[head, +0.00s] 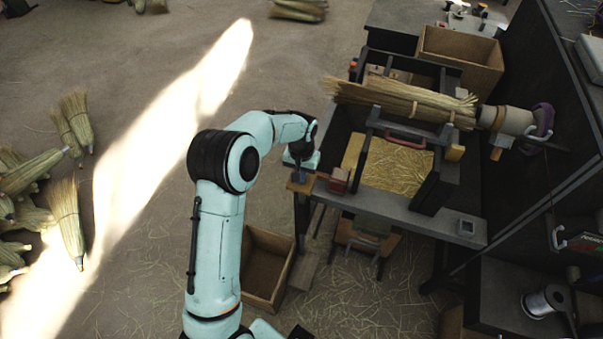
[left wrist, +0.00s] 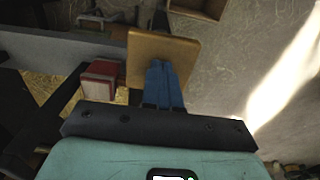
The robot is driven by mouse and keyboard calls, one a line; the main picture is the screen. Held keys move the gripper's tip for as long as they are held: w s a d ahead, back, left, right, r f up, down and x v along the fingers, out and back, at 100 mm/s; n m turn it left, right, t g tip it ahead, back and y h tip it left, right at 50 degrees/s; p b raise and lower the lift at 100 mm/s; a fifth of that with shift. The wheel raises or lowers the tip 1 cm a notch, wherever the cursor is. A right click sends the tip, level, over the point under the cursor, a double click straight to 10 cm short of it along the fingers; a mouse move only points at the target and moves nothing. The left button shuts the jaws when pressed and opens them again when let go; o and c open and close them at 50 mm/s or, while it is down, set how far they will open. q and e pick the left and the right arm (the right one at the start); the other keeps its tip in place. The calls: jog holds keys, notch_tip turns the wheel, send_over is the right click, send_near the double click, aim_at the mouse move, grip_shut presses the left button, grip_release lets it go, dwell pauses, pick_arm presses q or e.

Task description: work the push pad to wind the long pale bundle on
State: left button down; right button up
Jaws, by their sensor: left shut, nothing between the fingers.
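The long pale bundle (head: 405,100) of straw lies across the top of the winding bench, its right end at a pale round holder (head: 510,121). The push pad looks to be the small square wooden plate (head: 303,187) at the bench's left front corner; it also shows in the left wrist view (left wrist: 179,50). My left gripper (head: 299,177) is shut and empty, its blue fingers (left wrist: 161,68) over the pad. I cannot tell whether the fingertips touch it. The fingers hide part of the pad. My right gripper is not in view.
A red-faced block (head: 337,180) sits just right of the pad; it also shows in the left wrist view (left wrist: 101,81). A straw-filled tray (head: 397,166) is in the bench. An open wooden box (head: 266,266) stands on the floor below. Finished brooms (head: 66,220) lie at far left.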

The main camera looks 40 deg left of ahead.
pick_arm(q)
jog(key=shift+f+b, duration=1)
jog(key=shift+f, duration=1.4)
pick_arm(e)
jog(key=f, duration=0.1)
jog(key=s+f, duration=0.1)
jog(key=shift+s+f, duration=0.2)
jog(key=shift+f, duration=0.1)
pick_arm(q)
notch_tip(320, 180, up, 10)
jog(key=p, duration=0.4)
jog(key=shift+w+f+p, duration=0.1)
jog(key=shift+p, duration=0.25)
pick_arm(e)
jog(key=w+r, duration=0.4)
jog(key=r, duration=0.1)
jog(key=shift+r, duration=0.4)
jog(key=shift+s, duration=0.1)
pick_arm(q)
jog(key=shift+f, duration=0.1)
